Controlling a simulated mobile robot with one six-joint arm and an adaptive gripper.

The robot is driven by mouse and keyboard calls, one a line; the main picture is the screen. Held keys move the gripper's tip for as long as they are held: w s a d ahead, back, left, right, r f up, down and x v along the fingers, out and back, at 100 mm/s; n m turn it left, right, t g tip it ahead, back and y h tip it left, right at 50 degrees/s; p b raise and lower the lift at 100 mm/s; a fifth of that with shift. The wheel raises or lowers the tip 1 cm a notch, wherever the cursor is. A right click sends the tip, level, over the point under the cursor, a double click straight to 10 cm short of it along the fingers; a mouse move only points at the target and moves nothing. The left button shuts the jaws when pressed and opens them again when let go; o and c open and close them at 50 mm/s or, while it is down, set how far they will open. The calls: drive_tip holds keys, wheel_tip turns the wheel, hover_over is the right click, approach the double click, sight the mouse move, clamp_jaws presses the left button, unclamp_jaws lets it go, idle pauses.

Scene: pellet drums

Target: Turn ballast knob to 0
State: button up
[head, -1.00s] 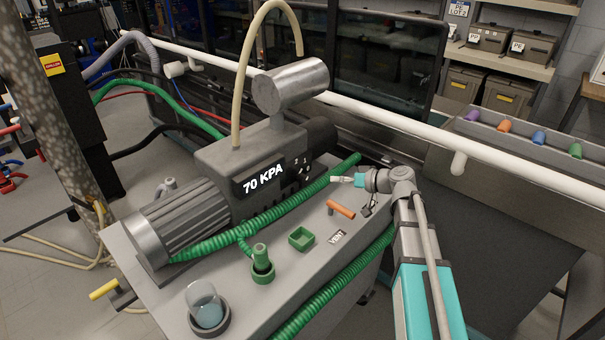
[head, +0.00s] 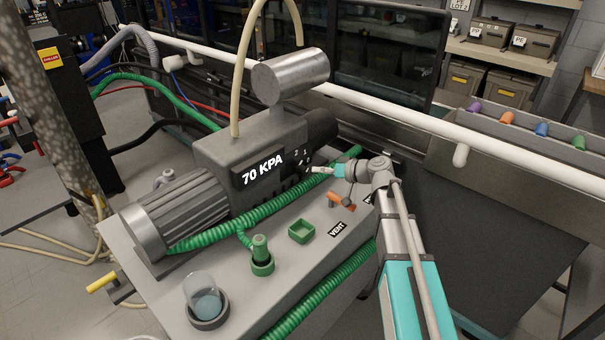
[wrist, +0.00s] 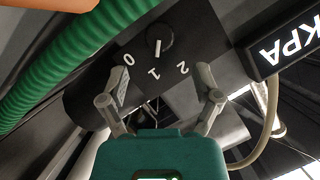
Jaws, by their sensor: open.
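The ballast knob (wrist: 159,38) is a small dark round knob on a black panel. In the wrist view its white pointer line points down, close to the number 1, with 0 to the left and 2 to the right. My gripper (wrist: 160,88) is open and empty, its fingers spread wide apart on either side of the picture's middle, with the knob beyond them and apart from them. In the head view my gripper (head: 318,169) is close to the pump's numbered face; there the knob is too small to make out clearly.
The grey pump shows a 70 KPA display (head: 262,169). A green ribbed hose (head: 235,226) runs below the knob, close to my arm. An orange handle (head: 340,201), a green square tray (head: 301,230) and a glass jar (head: 203,295) are on the bench. A white rail (head: 400,112) passes behind.

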sight(307, 170)
drive_tip(key=b+x, duration=0.2)
drive_tip(key=x, duration=0.5)
drive_tip(key=shift+w+a+f, duration=0.1)
drive_tip(key=shift+a, duration=0.15)
clamp_jaws()
